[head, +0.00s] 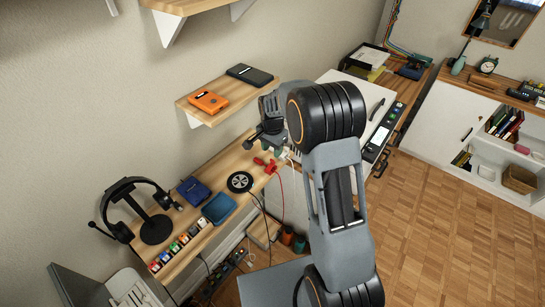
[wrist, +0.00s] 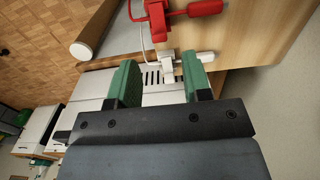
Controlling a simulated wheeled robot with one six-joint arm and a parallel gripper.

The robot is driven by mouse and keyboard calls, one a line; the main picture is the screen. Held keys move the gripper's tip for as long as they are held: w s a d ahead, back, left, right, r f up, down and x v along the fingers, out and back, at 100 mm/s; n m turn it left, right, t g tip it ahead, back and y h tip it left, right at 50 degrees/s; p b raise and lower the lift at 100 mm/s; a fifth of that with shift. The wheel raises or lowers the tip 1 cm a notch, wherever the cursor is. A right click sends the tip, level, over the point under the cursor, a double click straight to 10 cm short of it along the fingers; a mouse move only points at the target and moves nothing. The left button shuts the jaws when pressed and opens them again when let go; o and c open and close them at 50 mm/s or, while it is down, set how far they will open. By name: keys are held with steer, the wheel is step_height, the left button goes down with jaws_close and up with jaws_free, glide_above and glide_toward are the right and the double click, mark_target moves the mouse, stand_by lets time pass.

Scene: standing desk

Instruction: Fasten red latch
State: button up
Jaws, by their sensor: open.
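A red part (wrist: 200,9), which I take for the red latch, lies on the wooden desk at the top edge of the wrist view, partly cut off. In the head view red parts (head: 269,166) show near the desk's edge, with a red cable running down. My gripper (wrist: 160,74) is open, with green fingertips apart. A white part (wrist: 172,68) of similar shape, on a white cable, shows between and just beyond the fingertips. The red part lies farther out, and contact with the fingers is not visible. In the head view my arm partly hides my gripper (head: 279,150).
A round black disc (head: 240,181), blue trays (head: 219,208), a headset stand (head: 155,226) and several small coloured blocks (head: 175,247) stand on the desk to the left. A shelf (head: 222,91) above holds an orange box (head: 208,102). Cables hang over the desk edge.

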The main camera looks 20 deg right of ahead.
mark_target(270, 165)
steer(key=shift+f+p, duration=0.3)
steer(key=shift+f, duration=2.35)
steer(key=shift+c, duration=0.3)
jaws_close()
